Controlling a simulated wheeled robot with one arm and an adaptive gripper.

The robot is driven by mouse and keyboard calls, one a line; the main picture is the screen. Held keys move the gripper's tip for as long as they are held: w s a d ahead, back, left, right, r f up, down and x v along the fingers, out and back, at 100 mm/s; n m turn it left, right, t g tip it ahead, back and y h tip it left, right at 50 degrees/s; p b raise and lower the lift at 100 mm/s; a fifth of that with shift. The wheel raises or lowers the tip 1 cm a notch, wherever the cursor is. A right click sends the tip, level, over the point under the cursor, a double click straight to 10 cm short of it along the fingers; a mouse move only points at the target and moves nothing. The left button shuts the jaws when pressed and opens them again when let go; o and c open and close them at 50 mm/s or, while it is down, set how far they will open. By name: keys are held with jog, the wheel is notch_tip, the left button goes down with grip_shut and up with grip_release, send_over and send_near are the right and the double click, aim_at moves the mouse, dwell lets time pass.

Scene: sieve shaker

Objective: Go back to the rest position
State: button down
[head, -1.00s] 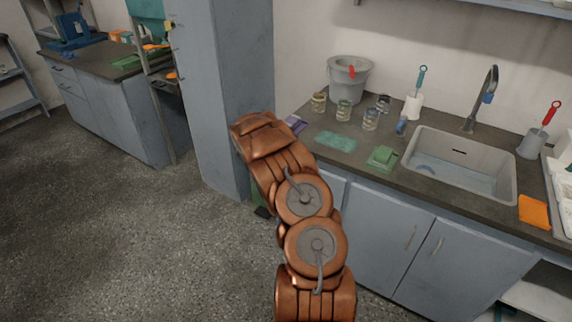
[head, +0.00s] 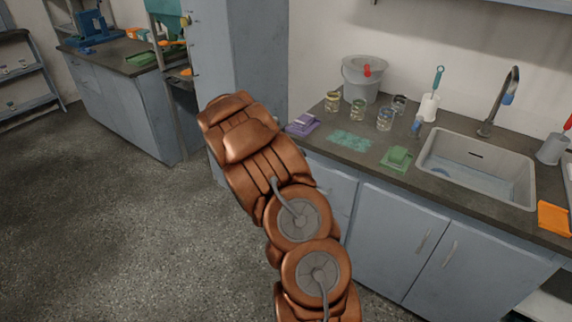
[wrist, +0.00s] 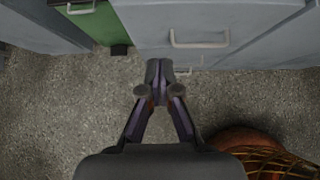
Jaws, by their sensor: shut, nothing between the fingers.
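My gripper (wrist: 159,78) shows in the wrist view with its two fingertips together and nothing between them. It hangs over the speckled floor (wrist: 70,118), in front of grey cabinet fronts (wrist: 195,15). In the head view my copper-coloured arm is raised and bent in front of the counter, and the gripper itself is hidden there.
A tall grey cabinet (head: 245,60) stands behind my arm. Open floor (head: 110,220) lies left.

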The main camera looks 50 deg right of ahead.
jog(key=shift+a+r, duration=0.35)
jog(key=s+a+r+m+g+y+p, duration=0.2)
jog(key=s+a+r+m+p, duration=0.1)
jog(key=s+a+r+m, duration=1.1)
jog(key=s+a+r+m+y, duration=0.1)
jog(key=s+a+r+y, duration=0.1)
jog(key=s+a, duration=0.5)
jog(key=s+a+r+m+y+p, duration=0.1)
jog(key=s+a+r+m+y, duration=0.1)
jog(key=s+a, duration=0.5)
jog(key=s+a+r+m+y+p, duration=0.1)
jog(key=s+a, duration=0.6)
jog(key=a, duration=0.9)
jog(key=shift+a+r+m+g+y, duration=0.2)
jog(key=shift+r+m+g+y, duration=0.2)
jog(key=shift+r+m+y, duration=0.45)
jog(key=shift+r, duration=0.1)
